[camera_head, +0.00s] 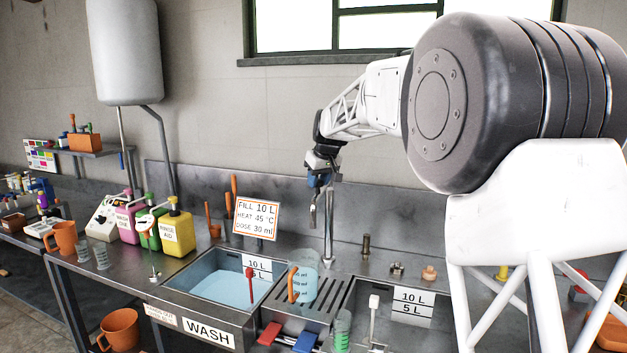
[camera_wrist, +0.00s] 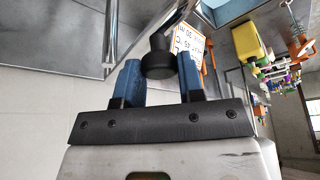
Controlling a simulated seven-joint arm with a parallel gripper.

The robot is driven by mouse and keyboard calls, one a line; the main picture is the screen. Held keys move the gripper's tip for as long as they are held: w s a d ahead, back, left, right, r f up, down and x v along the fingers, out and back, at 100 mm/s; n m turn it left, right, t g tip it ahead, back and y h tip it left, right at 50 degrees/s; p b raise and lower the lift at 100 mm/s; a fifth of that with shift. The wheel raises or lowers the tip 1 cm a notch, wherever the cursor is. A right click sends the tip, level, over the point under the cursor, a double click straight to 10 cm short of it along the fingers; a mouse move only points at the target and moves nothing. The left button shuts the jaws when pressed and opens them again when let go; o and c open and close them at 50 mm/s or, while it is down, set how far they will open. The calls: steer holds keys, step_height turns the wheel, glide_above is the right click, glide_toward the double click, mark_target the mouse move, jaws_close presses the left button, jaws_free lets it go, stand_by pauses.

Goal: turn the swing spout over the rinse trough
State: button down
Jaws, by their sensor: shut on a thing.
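The swing spout (camera_head: 328,228) is a chrome pipe on an upright post behind the sinks. A short downturned end hangs just left of the post, above the area behind the jug. My gripper (camera_head: 320,180) is at the top of the spout. In the wrist view, the blue fingers of my gripper (camera_wrist: 160,66) are shut on a dark round knob (camera_wrist: 158,52) on the spout, beside chrome tubing (camera_wrist: 113,30). The right basin (camera_head: 352,303), which seems to be the rinse trough, looks empty; my arm's base hides part of it.
The left basin, labelled WASH (camera_head: 207,333), holds bluish water. A clear jug (camera_head: 305,270) with an orange handle stands on the drainboard (camera_head: 322,296) between the basins. A sign (camera_head: 256,218) stands behind the left basin. Yellow (camera_head: 176,232) and pink (camera_head: 127,222) containers stand left.

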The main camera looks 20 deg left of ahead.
steer(key=w+d+n+g, duration=0.1)
steer(key=w+d+n, duration=0.3)
steer(key=d+n, duration=0.1)
steer(key=w+d+n+g+y, duration=0.1)
steer(key=w+d+n, duration=0.3)
steer(key=d, duration=0.4)
steer(key=shift+w+d+n+g, duration=0.15)
steer(key=shift+d+n+g, duration=0.2)
steer(key=shift+g, duration=0.45)
steer(key=shift+a, duration=0.1)
steer(key=c, duration=0.8)
jaws_free()
steer(key=v, duration=0.7)
steer(key=shift+r, duration=0.35)
